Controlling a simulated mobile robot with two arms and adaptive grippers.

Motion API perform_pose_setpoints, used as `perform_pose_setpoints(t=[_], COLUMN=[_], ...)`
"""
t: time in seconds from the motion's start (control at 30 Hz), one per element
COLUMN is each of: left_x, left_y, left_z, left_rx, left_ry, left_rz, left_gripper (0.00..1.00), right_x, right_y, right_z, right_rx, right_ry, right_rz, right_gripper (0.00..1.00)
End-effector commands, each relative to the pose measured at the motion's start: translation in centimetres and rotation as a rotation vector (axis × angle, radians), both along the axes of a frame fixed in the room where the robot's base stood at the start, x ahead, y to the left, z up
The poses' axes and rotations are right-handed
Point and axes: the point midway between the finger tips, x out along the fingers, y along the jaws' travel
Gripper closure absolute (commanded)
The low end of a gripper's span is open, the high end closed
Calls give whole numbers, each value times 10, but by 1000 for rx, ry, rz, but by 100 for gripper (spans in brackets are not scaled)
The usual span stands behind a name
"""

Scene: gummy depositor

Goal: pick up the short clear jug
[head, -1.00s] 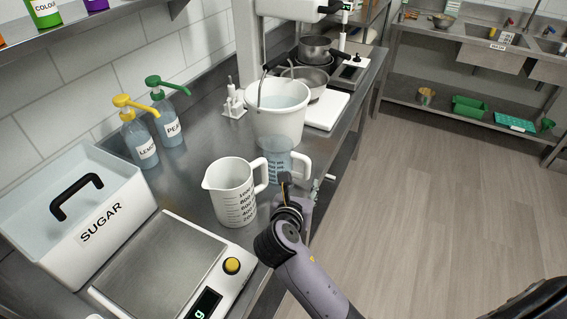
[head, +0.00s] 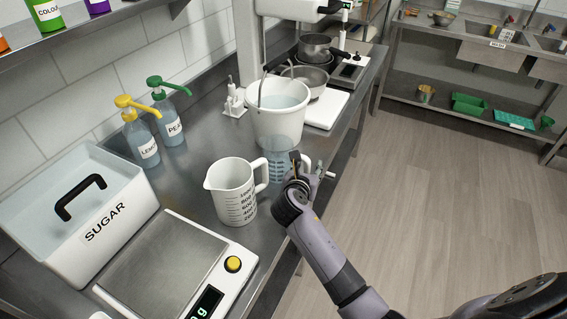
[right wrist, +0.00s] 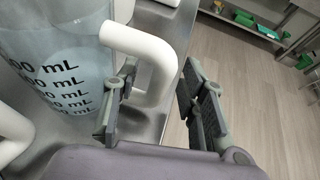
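The short clear jug (head: 280,160) is see-through with a white handle and stands on the steel counter in front of the white bucket. It fills the left of the right wrist view (right wrist: 55,60), with dark mL marks and its white handle (right wrist: 165,62) reaching toward my fingers. My right gripper (head: 298,168) is at the handle side of the jug and partly hides the handle. In the right wrist view its two fingers (right wrist: 162,105) are apart, with the handle's lower bend in the gap between them; contact cannot be told. My left gripper is not in view.
A taller white measuring jug (head: 231,192) stands close by at the left front. A white bucket (head: 278,118) is just behind. A scale (head: 165,265), sugar bin (head: 110,235) and pump bottles (head: 142,140) occupy the left. Open floor (head: 430,200) lies right of the counter edge.

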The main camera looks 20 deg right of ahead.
Motion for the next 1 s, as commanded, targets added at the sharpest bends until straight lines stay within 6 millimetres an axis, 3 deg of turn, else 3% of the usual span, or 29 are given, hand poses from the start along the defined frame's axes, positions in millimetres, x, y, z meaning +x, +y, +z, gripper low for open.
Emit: perform_pose_setpoints(t=[0.1, 0.67, 1.0], left_x=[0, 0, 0], left_y=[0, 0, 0], left_z=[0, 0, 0], left_rx=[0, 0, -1], left_ry=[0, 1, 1], left_rz=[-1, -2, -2], left_gripper=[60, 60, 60], right_x=[0, 0, 0], right_y=[0, 0, 1], right_z=[0, 0, 0], right_rx=[0, 0, 0], right_ry=[0, 0, 0], right_rz=[0, 0, 1], right_gripper=[62, 99, 100])
